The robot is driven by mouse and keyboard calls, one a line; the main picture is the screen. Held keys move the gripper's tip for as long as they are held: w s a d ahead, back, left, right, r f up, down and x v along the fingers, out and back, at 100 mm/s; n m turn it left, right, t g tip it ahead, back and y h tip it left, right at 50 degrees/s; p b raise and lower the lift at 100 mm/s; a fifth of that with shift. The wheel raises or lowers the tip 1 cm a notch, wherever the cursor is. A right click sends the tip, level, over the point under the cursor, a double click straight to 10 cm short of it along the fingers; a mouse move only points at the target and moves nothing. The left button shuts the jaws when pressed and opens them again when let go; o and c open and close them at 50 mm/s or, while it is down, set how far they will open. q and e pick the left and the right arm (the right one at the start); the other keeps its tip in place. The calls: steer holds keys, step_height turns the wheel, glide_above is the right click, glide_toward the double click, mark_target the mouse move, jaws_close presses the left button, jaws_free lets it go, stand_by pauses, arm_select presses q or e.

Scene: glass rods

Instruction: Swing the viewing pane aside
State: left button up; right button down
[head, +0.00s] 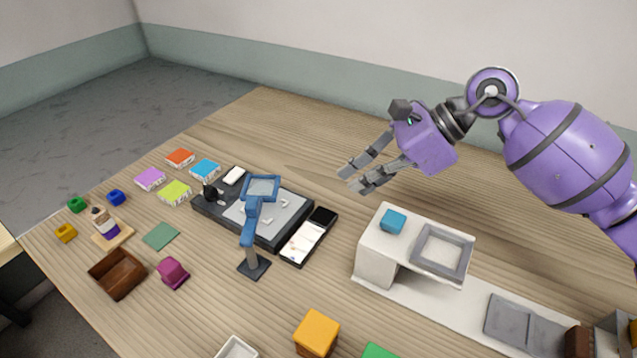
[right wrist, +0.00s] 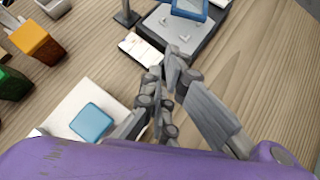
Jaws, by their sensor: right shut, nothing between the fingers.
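The viewing pane (head: 262,188) is a small blue-framed pane on a blue arm (head: 252,222) rising from a post with a dark square base (head: 253,266). It hangs over the black tray (head: 226,212) and its grey plate with small pale corner pieces. In the right wrist view part of the blue frame (right wrist: 190,10) shows at the top edge. My right gripper (head: 352,180) is shut and empty, in the air to the right of the pane and tray, apart from both. Its fingers also show in the right wrist view (right wrist: 172,65). My left gripper is not in view.
A white stand (head: 378,262) with a blue cube (head: 393,221) and grey frame (head: 441,255) is below my right gripper. A white-and-black slab (head: 309,236) lies beside the tray. Coloured boxes, a brown bowl (head: 118,274) and an orange block (head: 316,333) surround it. The back of the table is clear.

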steer(key=p+x, duration=0.1)
steer(key=x, duration=0.8)
steer(key=shift+w+a+f, duration=0.15)
steer(key=shift+a, duration=0.1)
steer(key=a, duration=0.1)
steer(key=a+p, duration=0.1)
steer(key=shift+w+a, duration=0.2)
steer(key=shift+a, duration=0.05)
steer(key=shift+w+a+f, duration=0.1)
steer(key=shift+w+a, duration=0.05)
steer(key=shift+a, duration=0.55)
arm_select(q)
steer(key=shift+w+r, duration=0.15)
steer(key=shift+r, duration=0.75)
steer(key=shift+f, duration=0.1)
